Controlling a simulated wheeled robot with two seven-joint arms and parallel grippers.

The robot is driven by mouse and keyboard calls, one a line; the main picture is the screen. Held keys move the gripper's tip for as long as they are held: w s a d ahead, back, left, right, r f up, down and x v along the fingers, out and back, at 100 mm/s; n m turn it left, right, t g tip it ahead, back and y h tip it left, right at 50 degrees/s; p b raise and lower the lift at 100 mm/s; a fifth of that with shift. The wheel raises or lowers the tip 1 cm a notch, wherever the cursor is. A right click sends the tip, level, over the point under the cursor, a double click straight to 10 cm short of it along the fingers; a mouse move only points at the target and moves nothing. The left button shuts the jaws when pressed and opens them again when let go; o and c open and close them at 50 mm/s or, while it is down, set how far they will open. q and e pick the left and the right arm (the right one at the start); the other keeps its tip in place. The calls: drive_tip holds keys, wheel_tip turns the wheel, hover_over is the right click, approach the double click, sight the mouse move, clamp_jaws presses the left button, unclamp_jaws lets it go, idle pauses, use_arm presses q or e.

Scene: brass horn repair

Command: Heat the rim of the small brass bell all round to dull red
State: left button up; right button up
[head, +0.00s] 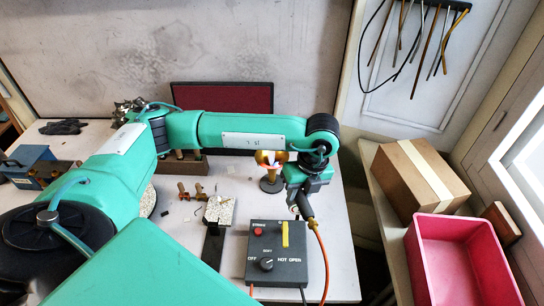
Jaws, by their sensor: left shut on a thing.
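The small brass bell (264,157) stands on a dark round-footed stand (271,185) near the middle of the table. Its upper part looks golden orange with a bright pale patch; I cannot tell whether this is glow, flame or shine. My left gripper (297,199) is just to the right of and in front of the bell. It is shut on a dark torch handle (307,207) with an orange hose (320,252) running down from it. My wrist hides the torch's front end and part of the bell's right side. My right gripper is out of view.
A dark control box (262,243) with a red button, yellow lever and dial stands in front of the bell. A small speckled block (219,211) and brass pieces (190,193) lie to its left. A cardboard box (420,178) and pink bin (455,225) stand at the right.

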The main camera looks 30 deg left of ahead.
use_arm(q)
drive_tip(key=shift+w+d+b, duration=0.3)
drive_tip(key=shift+w+d, duration=0.15)
drive_tip(key=shift+w, duration=0.35)
drive_tip(key=shift+w+d+b, duration=0.25)
drive_tip(key=shift+w+d, duration=0.15)
drive_tip(key=shift+w, duration=0.4)
idle(0.9)
drive_tip(key=shift+w+a+b, duration=0.55)
drive_tip(key=shift+w+a, duration=0.1)
drive_tip(key=shift+w, duration=0.35)
drive_tip(key=shift+w+a+b, duration=0.5)
drive_tip(key=shift+w+a, duration=0.15)
drive_tip(key=shift+w, duration=0.35)
idle(0.4)
drive_tip(key=a+b, duration=0.1)
drive_tip(key=a, duration=0.3)
drive_tip(key=shift+s+a, duration=0.1)
drive_tip(key=shift+a, duration=0.3)
idle(1.4)
drive_tip(key=shift+s+a, duration=0.4)
drive_tip(key=shift+s, duration=0.3)
drive_tip(key=shift+s+a, duration=0.35)
drive_tip(key=shift+s, duration=0.35)
drive_tip(key=shift+s+a, duration=0.4)
drive_tip(key=shift+s, duration=0.3)
